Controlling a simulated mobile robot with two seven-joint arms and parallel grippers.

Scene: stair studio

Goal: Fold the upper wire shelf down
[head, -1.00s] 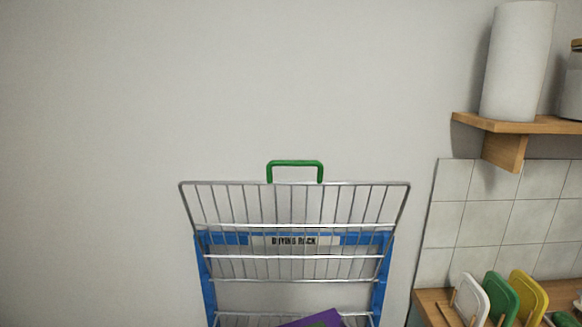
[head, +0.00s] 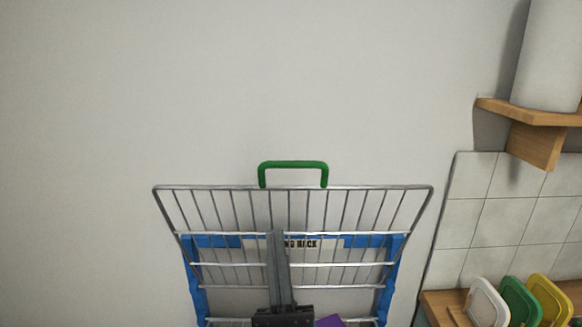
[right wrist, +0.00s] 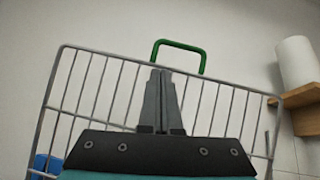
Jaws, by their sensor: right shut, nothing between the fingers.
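The upper wire shelf (head: 350,208) is tilted up on the blue drying rack (head: 197,285), its top edge raised against the wall side. A green handle (head: 293,165) stands on that top edge. My right gripper (head: 276,234) is in front of the wires, below the handle, with its fingers together and empty. In the right wrist view the closed fingertips (right wrist: 160,72) point up toward the green handle (right wrist: 180,44), a little below and left of its middle. Whether the fingers touch the wires cannot be told. My left gripper is not in view.
A purple item (head: 329,321) shows low in the rack. At right are a wooden wall shelf (head: 535,143) with a paper roll (head: 547,60), and a counter with white, green and yellow boards (head: 521,300). The wall above the rack is clear.

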